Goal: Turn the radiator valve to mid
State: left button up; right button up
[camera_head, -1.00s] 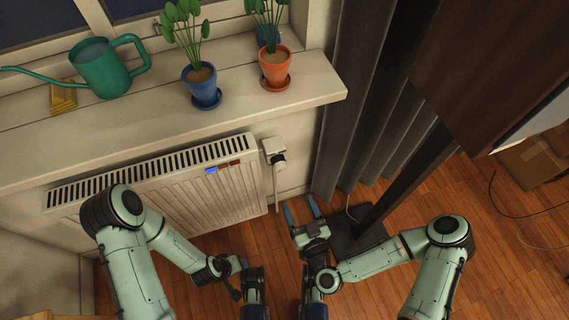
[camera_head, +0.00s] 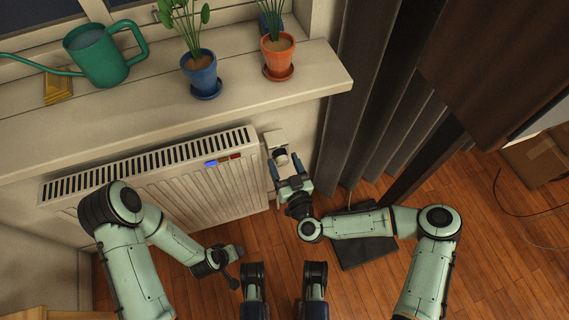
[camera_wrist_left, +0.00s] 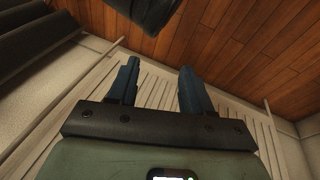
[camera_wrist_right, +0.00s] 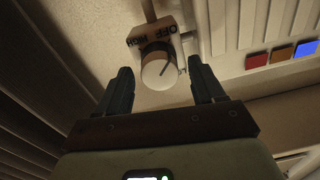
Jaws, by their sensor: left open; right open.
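The radiator valve (camera_head: 281,157) is a knob on a pale plate at the right end of the radiator (camera_head: 215,185). In the right wrist view its round white face (camera_wrist_right: 156,74) has a dark pointer line, tilted up and to the right. My left gripper (camera_wrist_left: 158,75) is open and empty, low in front of the radiator.
Blue, orange and red squares (camera_wrist_right: 281,54) sit on the radiator, the blue one bright. The windowsill (camera_head: 150,115) above holds a green watering can (camera_head: 95,55), a blue pot (camera_head: 200,72) and an orange pot (camera_head: 278,57). Dark curtains (camera_head: 370,90) hang to the right.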

jog(key=c, duration=1.1)
jog(key=shift+o, duration=0.2)
